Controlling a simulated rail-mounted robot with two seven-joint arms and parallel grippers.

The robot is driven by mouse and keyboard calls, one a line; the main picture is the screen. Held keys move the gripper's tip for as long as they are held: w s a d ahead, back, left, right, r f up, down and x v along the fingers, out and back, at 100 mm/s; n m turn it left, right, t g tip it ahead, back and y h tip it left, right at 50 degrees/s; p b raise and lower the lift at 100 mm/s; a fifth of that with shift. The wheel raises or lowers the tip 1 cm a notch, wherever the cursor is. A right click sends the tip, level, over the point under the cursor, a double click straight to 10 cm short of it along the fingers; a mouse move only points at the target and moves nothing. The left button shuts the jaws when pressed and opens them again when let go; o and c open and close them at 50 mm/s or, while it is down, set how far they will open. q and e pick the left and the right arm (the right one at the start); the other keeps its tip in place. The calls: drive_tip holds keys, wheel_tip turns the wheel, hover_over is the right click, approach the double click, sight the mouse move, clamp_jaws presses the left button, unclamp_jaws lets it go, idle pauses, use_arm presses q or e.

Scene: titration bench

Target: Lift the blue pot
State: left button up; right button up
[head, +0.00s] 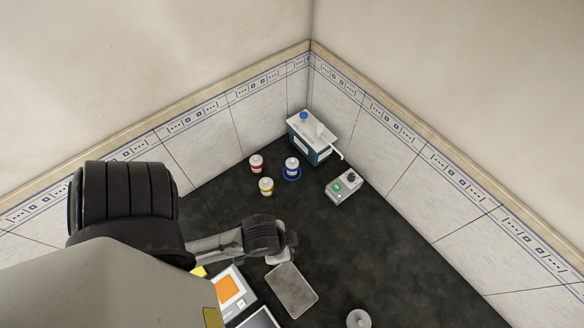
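The blue pot (292,163) is a small white pot with a blue band and a blue ring around its base. It stands upright on the dark bench near the back corner, in front of the teal box. My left arm comes in from the left and its wrist end, with the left gripper (279,257), is nearer the viewer than the blue pot and well apart from it. The wrist hides the fingers, so their opening cannot be seen. I cannot make out my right gripper in this view.
A red-banded pot (256,164) and a yellow-banded pot (266,187) stand close to the blue pot. Behind is a teal box (311,148) with a white spout; right is a grey device (343,189). A grey plate (292,290) lies in front. Bare bench lies right of centre.

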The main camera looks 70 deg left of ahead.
use_arm(q)
drive_tip(key=o, duration=1.4)
drive_tip(key=shift+f, duration=0.1)
